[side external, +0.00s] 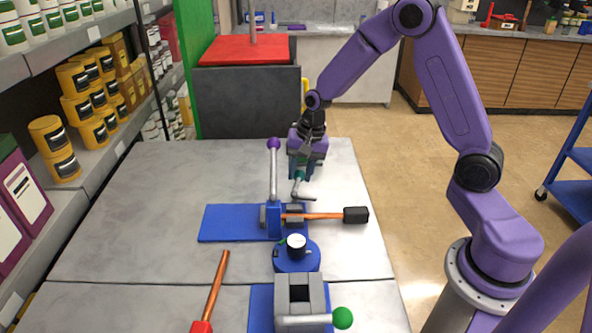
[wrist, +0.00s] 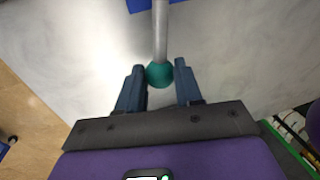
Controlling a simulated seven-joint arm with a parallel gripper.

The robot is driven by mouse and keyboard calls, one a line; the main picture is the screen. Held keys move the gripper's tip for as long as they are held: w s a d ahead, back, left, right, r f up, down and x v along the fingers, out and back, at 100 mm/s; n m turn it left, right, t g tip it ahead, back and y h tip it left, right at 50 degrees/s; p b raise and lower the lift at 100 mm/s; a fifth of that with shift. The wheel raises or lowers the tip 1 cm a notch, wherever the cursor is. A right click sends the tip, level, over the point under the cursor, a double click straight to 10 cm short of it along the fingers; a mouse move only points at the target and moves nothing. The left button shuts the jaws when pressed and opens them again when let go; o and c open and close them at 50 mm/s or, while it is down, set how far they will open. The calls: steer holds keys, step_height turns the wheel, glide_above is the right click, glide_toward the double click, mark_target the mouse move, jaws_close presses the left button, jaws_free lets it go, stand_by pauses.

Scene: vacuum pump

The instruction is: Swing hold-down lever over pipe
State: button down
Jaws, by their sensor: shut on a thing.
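My gripper (side external: 301,172) is at the far side of the blue base plate (side external: 222,222), pointing down. Its fingers are shut on the teal ball knob (wrist: 160,75) of a grey lever; the knob also shows in the side view (side external: 299,176). The grey rod (wrist: 160,30) runs from the knob toward the blue base at the top of the wrist view. In the side view the lower part of this lever (side external: 301,195) is small, and its joint is hard to make out. A copper pipe (side external: 325,215) with a black end lies across the fixture on the base.
An upright grey lever with a purple ball (side external: 273,143) stands left of my gripper. In front are a round blue part (side external: 296,257), a clamp with a green-ball lever (side external: 343,318) and a loose copper rod (side external: 217,285). The table's left side is clear.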

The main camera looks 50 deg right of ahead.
steer(key=s+m, duration=0.1)
steer(key=s+d+m, duration=0.1)
steer(key=m, duration=0.1)
steer(key=shift+s+m+h, duration=0.2)
steer(key=shift+m+h, duration=0.1)
steer(key=s+m, duration=0.2)
steer(key=m, duration=0.1)
steer(key=shift+s+t+h, duration=0.1)
steer(key=shift+t+h, duration=0.2)
steer(key=m, duration=0.1)
steer(key=s+m, duration=0.2)
steer(key=shift+a+h, duration=0.25)
steer(key=shift+h, duration=0.05)
steer(key=shift+s+a+m+h, duration=0.2)
steer(key=shift+s+m, duration=0.3)
steer(key=shift+m, duration=0.45)
steer(key=shift+s+a+m+h, duration=0.1)
steer(key=shift+s+a+m, duration=0.3)
steer(key=shift+m, duration=0.55)
steer(key=shift+s+d, duration=0.1)
steer(key=c, duration=0.8)
jaws_free()
steer(key=shift+o, duration=0.2)
steer(key=shift+r, duration=0.1)
